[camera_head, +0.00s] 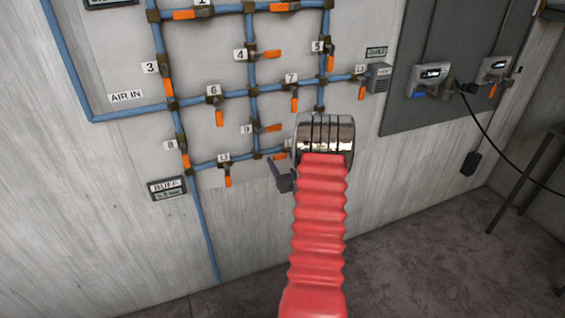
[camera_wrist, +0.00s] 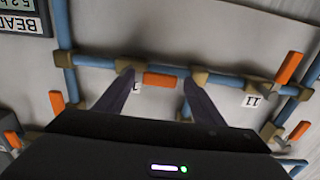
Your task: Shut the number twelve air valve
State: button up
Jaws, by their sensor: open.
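In the wrist view, which shows the wall upside down, an orange valve handle (camera_wrist: 158,79) lies along the blue pipe, between my two dark fingers. Its number tag (camera_wrist: 137,86) is mostly hidden by a finger; only a "1" shows, so I cannot read it as twelve. My gripper (camera_wrist: 158,75) is open, one finger on either side of the handle, with no clear contact visible. In the head view, my gripper (camera_head: 279,165) is at the lower pipe run, right of valve 11 (camera_head: 227,168), partly hidden by my red arm.
Valve 11's handle (camera_wrist: 289,67) points away from the pipe nearby. Valve 9 (camera_head: 265,129) sits just above my gripper, and valve 7 (camera_head: 294,97) is higher. A dark panel (camera_head: 395,110) with gauges is at right. The lower wall is clear.

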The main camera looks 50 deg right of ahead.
jog(key=shift+c, duration=0.7)
jog(key=c, duration=1.4)
jog(key=shift+s+d, duration=0.1)
